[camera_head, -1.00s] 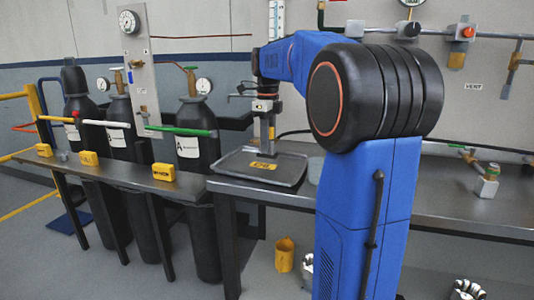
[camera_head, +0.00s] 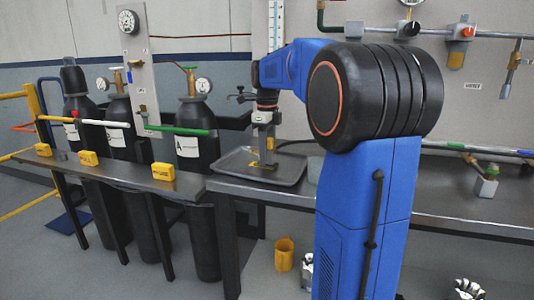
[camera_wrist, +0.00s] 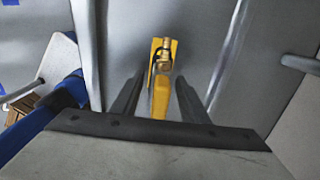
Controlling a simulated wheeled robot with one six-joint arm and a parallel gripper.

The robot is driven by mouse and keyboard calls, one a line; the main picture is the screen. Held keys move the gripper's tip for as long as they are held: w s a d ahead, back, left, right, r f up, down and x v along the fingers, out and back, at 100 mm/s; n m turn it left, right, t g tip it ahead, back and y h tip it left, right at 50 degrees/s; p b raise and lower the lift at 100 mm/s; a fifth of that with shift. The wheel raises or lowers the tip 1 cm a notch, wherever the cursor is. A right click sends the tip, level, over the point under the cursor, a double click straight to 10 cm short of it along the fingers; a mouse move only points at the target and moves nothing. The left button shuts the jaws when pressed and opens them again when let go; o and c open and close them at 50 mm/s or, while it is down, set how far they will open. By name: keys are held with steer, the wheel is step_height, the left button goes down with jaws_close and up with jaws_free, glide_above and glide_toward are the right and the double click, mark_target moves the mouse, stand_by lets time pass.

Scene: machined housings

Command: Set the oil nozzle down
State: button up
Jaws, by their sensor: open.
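The oil nozzle, a yellow body with a brass tip (camera_wrist: 163,62), shows between my fingers in the wrist view. My gripper (camera_wrist: 155,95) is open, with a finger on either side of the yellow body and gaps beside it. In the head view my gripper (camera_head: 264,158) points down over the grey tray (camera_head: 292,180) on the bench. A bit of yellow (camera_head: 255,163) shows beside the fingers there; the rest is hidden by my gripper. Whether the nozzle rests fully on the tray cannot be told.
The metal bench (camera_head: 440,200) runs right, with a small valve fitting (camera_head: 487,181) on it. Gas cylinders (camera_head: 196,150) stand behind a rail at left with yellow tags (camera_head: 163,172). A pipe wall rises behind the bench.

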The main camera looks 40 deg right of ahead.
step_height(320, 180, up, 12)
steer(key=shift+r, duration=0.15)
stand_by(0.4)
steer(key=s+a+f+n+t, duration=0.2)
steer(key=s+a+f+n, duration=0.7)
steer(key=s+a+n, duration=0.45)
steer(key=s+a+f+n+t, duration=0.1)
steer(key=s+a+f+n, duration=0.2)
steer(key=s+f+n, duration=0.4)
steer(key=s+a+f+n+t, duration=0.1)
steer(key=s+a+f+n, duration=0.2)
steer(key=s+f+n, duration=0.5)
step_height(320, 180, down, 3)
steer(key=shift+r+n+t, duration=0.1)
steer(key=shift+n+t, duration=0.3)
steer(key=shift+n, duration=0.05)
steer(key=shift+a, duration=0.1)
